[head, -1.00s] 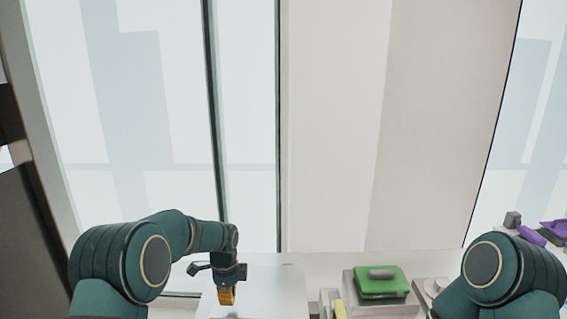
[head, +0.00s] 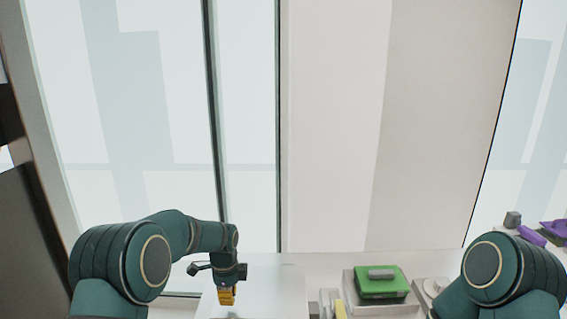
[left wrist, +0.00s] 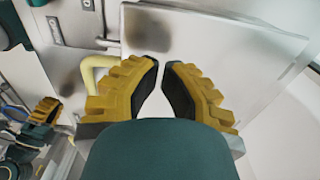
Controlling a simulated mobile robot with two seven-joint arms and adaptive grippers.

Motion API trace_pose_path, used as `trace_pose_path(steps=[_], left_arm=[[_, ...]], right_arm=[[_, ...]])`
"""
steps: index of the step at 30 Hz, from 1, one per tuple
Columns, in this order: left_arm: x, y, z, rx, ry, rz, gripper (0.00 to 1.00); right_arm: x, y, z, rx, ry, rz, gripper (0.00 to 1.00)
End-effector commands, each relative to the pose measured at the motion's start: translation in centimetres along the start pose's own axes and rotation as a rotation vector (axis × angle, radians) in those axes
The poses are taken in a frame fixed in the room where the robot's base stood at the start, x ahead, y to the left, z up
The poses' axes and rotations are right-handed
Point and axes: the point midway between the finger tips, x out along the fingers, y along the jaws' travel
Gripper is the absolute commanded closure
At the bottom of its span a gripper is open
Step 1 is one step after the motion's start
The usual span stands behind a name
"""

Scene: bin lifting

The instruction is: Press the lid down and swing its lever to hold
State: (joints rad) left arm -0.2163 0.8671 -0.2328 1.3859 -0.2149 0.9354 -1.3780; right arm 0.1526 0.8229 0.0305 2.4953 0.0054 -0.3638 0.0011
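A broad pale plate (head: 270,283) lies under my left gripper (head: 227,300) in the head view; it also shows as a shiny flat sheet (left wrist: 210,48) in the left wrist view. I cannot tell for sure whether it is the lid. My left gripper's yellow fingers (left wrist: 161,66) are nearly together, with only a narrow empty gap. A pale yellow curved bar (left wrist: 93,72), perhaps the lever, stands left of the fingers, apart from them. A yellow-fingered gripper (left wrist: 45,109), likely my right one, shows at the wrist view's left edge; its opening is unclear.
A green block with a grey top piece (head: 382,284) sits on a pale base at the right. A yellow piece (head: 340,310) stands beside it. Purple items (head: 532,236) lie at the far right. A wall and windows close off the back.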

Motion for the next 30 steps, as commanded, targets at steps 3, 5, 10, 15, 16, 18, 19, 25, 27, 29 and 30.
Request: trace_pose_path(steps=[3,5,10,15,16,18,19,25,27,29,30], left_arm=[[0.2,0.0,0.0,0.000,0.000,0.000,1.00],[0.4,0.0,0.0,0.000,0.000,0.000,1.00],[1.0,0.0,0.0,0.000,0.000,0.001,1.00],[1.6,0.0,0.0,0.000,0.000,0.001,1.00],[1.8,0.0,0.0,0.000,0.000,0.001,1.00],[2.0,0.0,0.0,0.000,0.000,0.001,1.00],[2.1,0.0,0.0,0.000,0.000,0.001,1.00],[2.9,0.0,0.0,0.000,0.000,0.000,1.00],[3.1,0.0,0.0,0.000,0.000,0.000,1.00],[3.3,0.0,0.0,0.000,0.000,0.000,1.00],[3.5,0.0,0.0,0.000,0.000,0.000,1.00]], right_arm=[[0.1,0.0,0.0,0.000,0.000,0.000,1.00],[0.2,0.1,0.0,0.000,0.000,0.000,1.00],[0.6,0.2,0.1,0.000,0.000,0.000,1.00],[0.9,0.4,0.1,0.000,0.000,0.000,1.00],[1.0,0.4,0.1,0.000,0.000,0.000,1.00],[1.1,0.4,0.1,0.000,0.000,0.000,1.00],[1.2,0.5,0.1,0.000,0.000,0.000,1.00],[1.6,0.6,0.2,-0.001,0.001,0.000,1.00],[1.7,0.6,0.2,-0.001,0.000,-0.001,1.00],[1.9,0.7,0.3,-0.001,0.000,0.000,1.00],[1.9,0.8,0.3,0.000,0.000,0.000,1.00]])
